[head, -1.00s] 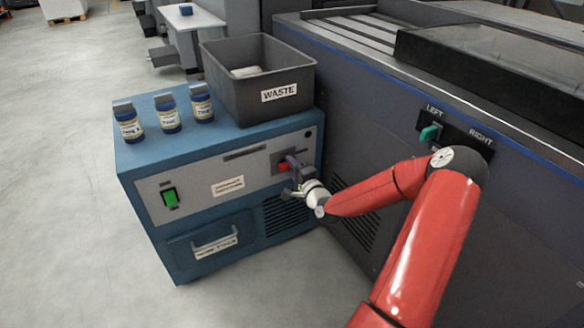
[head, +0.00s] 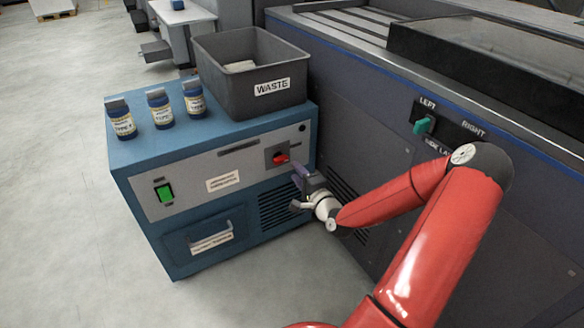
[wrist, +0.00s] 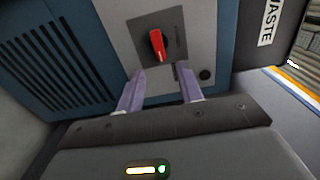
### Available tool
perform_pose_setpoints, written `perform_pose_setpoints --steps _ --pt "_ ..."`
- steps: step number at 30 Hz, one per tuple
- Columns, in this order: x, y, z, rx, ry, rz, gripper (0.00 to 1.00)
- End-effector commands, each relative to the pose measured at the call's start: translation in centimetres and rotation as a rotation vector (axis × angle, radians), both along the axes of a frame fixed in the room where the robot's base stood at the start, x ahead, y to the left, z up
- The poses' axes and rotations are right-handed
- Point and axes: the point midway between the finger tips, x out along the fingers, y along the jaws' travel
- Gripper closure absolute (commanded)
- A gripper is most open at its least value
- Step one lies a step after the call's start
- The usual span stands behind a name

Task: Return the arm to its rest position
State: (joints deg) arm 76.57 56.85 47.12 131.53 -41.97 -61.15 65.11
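My gripper (head: 298,178) is in front of the right part of the blue cabinet (head: 190,262), apart from its face. In the wrist view my gripper (wrist: 160,84) has its two purple fingers spread with nothing between them. A red knob (wrist: 157,44) on a dark plate sits beyond the fingertips, clear of them. The red knob also shows in the head view (head: 281,158), just above and left of my gripper. My red arm reaches in from the lower right.
The large dark machine (head: 370,130) with a teal lever (head: 424,125) stands close on the right. Open floor (head: 60,220) lies left.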

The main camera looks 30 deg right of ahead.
Motion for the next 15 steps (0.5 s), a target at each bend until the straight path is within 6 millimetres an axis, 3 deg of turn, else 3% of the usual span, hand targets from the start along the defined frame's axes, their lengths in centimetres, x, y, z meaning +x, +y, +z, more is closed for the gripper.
perform_pose_setpoints --steps 15 --pt "-0.7 0.0 0.01 0.0 -0.001 0.0 0.64"
